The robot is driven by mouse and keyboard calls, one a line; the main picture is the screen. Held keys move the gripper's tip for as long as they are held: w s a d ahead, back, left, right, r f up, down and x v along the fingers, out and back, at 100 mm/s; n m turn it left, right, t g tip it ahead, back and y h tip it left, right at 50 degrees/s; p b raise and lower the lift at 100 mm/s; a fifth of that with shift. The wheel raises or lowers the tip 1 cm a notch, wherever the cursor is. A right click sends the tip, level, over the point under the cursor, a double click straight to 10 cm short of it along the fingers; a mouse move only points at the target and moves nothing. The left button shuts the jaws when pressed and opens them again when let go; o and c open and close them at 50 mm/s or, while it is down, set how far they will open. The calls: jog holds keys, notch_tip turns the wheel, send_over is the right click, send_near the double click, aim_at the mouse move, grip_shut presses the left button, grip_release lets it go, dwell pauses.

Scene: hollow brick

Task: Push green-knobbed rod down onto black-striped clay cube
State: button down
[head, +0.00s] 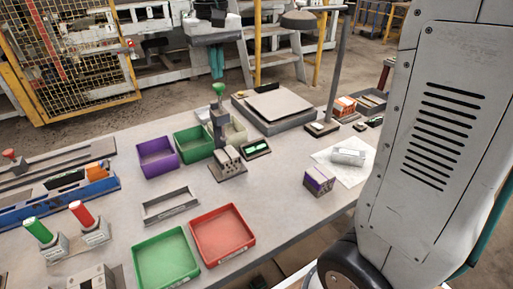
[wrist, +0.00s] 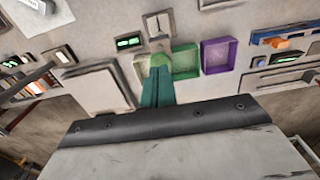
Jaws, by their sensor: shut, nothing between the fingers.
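The rod's green knob (head: 218,89) tops a dark upright press column at the middle of the table. The clay cube (head: 229,157), grey with dark marks on its face, sits on the press base in front of the column. My gripper (head: 216,76) has teal fingers, shut and empty, pointing down just above the knob. In the wrist view my gripper (wrist: 157,72) overlaps the green knob (wrist: 161,60). I cannot tell whether the tips touch it. The rod's lower end is hidden in the head view.
A green-lit display (head: 257,148) lies right of the press. Green (head: 194,143) and purple (head: 157,156) bins stand to its left. A purple-striped cube (head: 318,181) sits near the right edge. A flat grey scale (head: 273,107) lies behind. Table between cube and red bin (head: 222,235) is mostly clear.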

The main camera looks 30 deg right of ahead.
aim_at(218, 84)
jog(key=shift+f, duration=0.2)
jog(key=shift+f, duration=2.9)
jog(key=shift+r, duration=0.1)
jog(key=shift+r, duration=3.5)
jog(key=s+d+f, duration=0.1)
jog(key=s+f, duration=0.2)
jog(key=s, duration=0.6)
jog(key=s+d+f+t, duration=0.1)
jog(key=s+f, duration=0.1)
jog(key=s, duration=0.7)
jog(key=s+d+f, duration=0.1)
jog(key=s+f, duration=0.2)
jog(key=s, duration=0.7)
jog(key=shift+d+f, duration=0.15)
jog(key=shift+f, duration=0.15)
